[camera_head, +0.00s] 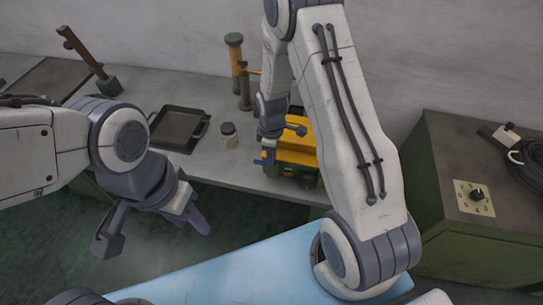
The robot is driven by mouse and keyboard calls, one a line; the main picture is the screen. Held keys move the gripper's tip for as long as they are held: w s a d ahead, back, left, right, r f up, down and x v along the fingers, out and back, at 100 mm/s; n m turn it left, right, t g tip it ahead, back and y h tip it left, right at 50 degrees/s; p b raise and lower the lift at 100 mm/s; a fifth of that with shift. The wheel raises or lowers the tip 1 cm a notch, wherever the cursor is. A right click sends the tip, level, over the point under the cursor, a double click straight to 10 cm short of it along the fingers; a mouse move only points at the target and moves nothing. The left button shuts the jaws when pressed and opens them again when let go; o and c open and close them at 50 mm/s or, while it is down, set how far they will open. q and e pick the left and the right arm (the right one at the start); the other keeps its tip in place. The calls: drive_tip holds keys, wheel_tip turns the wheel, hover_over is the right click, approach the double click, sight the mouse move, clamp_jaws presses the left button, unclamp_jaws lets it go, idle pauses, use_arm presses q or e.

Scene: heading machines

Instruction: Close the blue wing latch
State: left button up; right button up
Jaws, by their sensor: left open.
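A yellow machine (292,150) with a dark lower part stands on the grey bench, partly hidden by my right arm. My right gripper (266,158) points down at the left front edge of this machine. Its fingertips are small and bluish, and I cannot tell whether they touch the machine or are open or shut. I cannot make out the blue wing latch apart from the gripper there. My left gripper (194,217) is open and empty over the floor in front of the bench, well left of the machine.
On the bench (205,165) are a dark tray (179,127), a small jar (229,134) and an upright post with an orange-brown column (235,56). A lever (84,50) stands at the back left. A green cabinet (470,245) with a dial is at right. A light blue surface (235,270) lies in front.

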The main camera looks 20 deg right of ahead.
clamp_jaws()
drive_tip(key=shift+m, duration=0.3)
drive_tip(key=shift+f+m+b, duration=0.1)
drive_tip(key=shift+m+b, duration=0.4)
drive_tip(key=shift+m, duration=0.4)
drive_tip(key=m+b, duration=0.1)
drive_tip(key=m, duration=0.3)
drive_tip(key=shift+s, duration=0.1)
drive_tip(key=m+b, duration=0.1)
drive_tip(key=m, duration=0.4)
drive_tip(key=shift+m, duration=0.4)
drive_tip(key=m+b, duration=0.1)
drive_tip(key=m, duration=0.4)
drive_tip(key=shift+m, duration=0.3)
drive_tip(key=shift+s, duration=0.1)
drive_tip(key=shift+o, duration=0.6)
unclamp_jaws()
